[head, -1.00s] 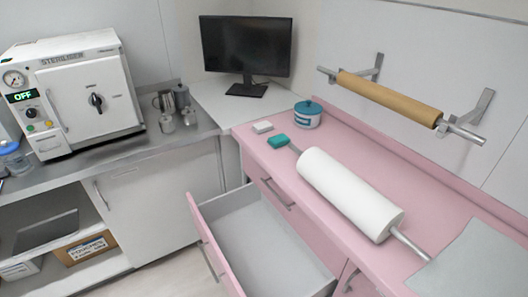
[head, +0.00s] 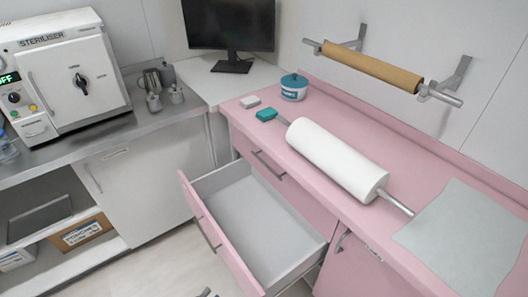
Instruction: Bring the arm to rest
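Small grey tips, probably of my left gripper (head: 206,293), just show at the bottom edge of the head view, in front of the open drawer (head: 262,232). Almost all of that gripper is cut off, so I cannot tell whether it is open or shut. My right gripper is not in view. The drawer under the pink counter (head: 420,196) is pulled out and looks empty.
A white paper roll (head: 335,158) on a metal bar lies on the counter, near a teal block (head: 267,115), a white block (head: 250,101) and a teal-lidded tub (head: 294,88). A steriliser (head: 68,75) stands left. The floor (head: 140,272) before the drawer looks clear.

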